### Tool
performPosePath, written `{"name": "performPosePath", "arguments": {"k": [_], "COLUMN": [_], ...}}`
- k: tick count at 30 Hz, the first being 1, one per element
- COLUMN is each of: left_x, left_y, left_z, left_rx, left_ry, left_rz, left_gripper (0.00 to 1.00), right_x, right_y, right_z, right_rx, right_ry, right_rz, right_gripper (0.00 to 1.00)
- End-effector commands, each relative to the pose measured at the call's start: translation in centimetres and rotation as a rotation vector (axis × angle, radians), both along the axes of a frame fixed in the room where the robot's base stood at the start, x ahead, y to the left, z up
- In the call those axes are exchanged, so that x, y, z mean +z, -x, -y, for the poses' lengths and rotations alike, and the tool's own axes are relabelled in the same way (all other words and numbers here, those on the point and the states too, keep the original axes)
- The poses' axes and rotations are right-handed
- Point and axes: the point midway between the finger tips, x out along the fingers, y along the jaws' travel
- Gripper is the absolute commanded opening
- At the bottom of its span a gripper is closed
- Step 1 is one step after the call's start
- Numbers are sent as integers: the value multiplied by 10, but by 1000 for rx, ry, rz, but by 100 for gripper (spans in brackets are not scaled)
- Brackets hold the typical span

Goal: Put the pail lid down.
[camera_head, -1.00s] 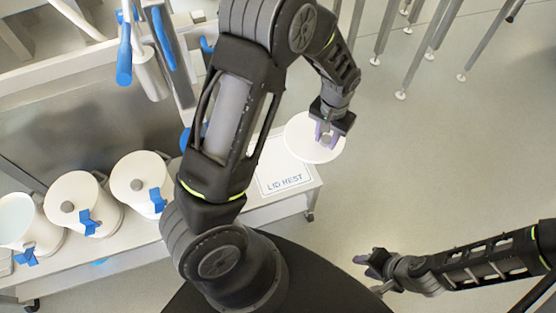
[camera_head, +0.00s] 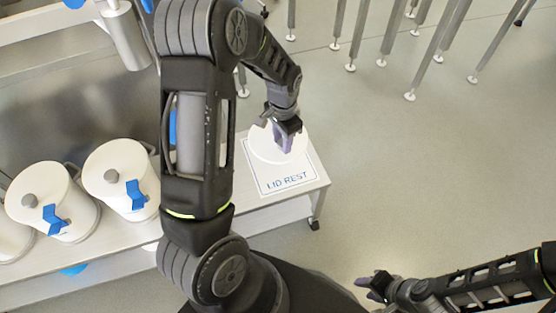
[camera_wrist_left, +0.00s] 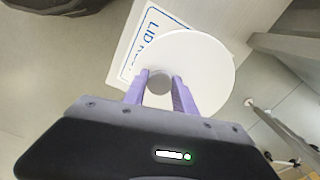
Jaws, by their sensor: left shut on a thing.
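The white round pail lid (camera_head: 266,150) is over the far part of the lid rest in the head view. It also shows in the left wrist view (camera_wrist_left: 203,62), with its grey knob (camera_wrist_left: 159,82) between the purple fingers. My left gripper (camera_head: 283,138) is shut on that knob. The lid rest (camera_head: 306,177) is a white mat with a blue border and the words LID REST, on the end of the bench. I cannot tell whether the lid touches the mat. My right gripper (camera_head: 372,284) is at the bottom right, away from the bench; its jaw opening is unclear.
White pails with lids, grey knobs and blue clips stand on the bench at left, one (camera_head: 112,172) nearest the lid rest. The bench edge (camera_head: 281,216) runs below the mat. Metal legs (camera_head: 445,45) stand at the back right. The floor at right is clear.

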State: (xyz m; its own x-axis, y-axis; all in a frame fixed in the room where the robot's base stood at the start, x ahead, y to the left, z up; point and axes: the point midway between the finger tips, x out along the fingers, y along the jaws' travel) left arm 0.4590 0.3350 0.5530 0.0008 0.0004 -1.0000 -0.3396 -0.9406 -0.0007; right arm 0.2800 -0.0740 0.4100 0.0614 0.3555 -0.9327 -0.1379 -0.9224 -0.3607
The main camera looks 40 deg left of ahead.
Motion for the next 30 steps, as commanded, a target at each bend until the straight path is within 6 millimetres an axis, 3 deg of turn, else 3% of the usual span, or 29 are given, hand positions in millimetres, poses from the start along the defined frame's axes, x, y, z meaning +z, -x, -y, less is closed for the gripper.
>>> {"name": "performPosePath", "arguments": {"k": [5,15,26,30], "left_x": [-4,-58,-63,-76], "left_y": [0,1,0,0], "left_z": [0,0,0,0], "left_rx": [1,2,3,3], "left_ry": [-1,0,0,0], "left_rz": [-2,-3,0,-2], "left_gripper": [0,0,0,0], "right_x": [-1,-13,-13,-17], "right_y": [0,0,0,0], "right_z": [0,0,0,0], "right_rx": [0,-1,-2,-2], "right_ry": [0,0,0,0], "right_rz": [0,0,-1,-1], "right_gripper": [36,36,36,36]}}
